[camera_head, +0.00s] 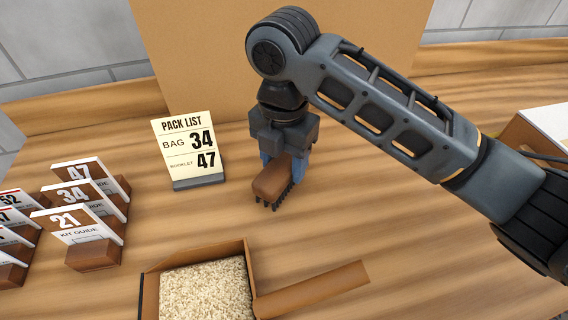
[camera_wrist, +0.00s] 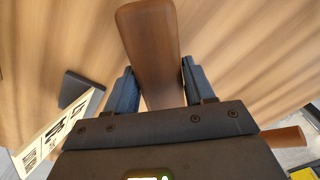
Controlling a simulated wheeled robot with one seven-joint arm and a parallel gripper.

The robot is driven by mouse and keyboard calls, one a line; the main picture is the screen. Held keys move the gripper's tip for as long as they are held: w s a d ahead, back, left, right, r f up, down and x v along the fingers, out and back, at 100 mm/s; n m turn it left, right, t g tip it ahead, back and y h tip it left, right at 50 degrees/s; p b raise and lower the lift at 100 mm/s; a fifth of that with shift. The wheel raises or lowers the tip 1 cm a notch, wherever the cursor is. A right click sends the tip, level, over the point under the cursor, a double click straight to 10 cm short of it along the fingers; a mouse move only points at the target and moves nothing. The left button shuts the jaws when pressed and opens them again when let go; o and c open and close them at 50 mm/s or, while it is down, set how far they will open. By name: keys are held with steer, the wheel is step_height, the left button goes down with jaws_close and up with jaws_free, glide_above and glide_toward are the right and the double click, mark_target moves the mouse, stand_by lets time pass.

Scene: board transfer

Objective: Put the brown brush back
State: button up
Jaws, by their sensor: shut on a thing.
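The brown brush (camera_head: 271,181) has a brown wooden back and dark bristles pointing down. My gripper (camera_head: 284,158) is shut on the brush and points down at the middle of the table. In the wrist view the brush (camera_wrist: 148,45) lies between the two blue-grey fingers of my gripper (camera_wrist: 155,85). I cannot tell whether the bristle tips touch the table. The part of the brush under the gripper body is hidden.
A pack list sign (camera_head: 187,146) reading bag 34, booklet 47 stands left of the brush. Several numbered booklets in brown holders (camera_head: 94,254) stand at the left. An open box of pale filling (camera_head: 205,290) with a flap (camera_head: 312,288) is in front. A white-topped box (camera_head: 545,125) is at right.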

mark_target(284, 160)
steer(key=shift+f, duration=0.75)
steer(key=o, duration=1)
steer(key=shift+f, duration=0.15)
step_height(284, 160, up, 12)
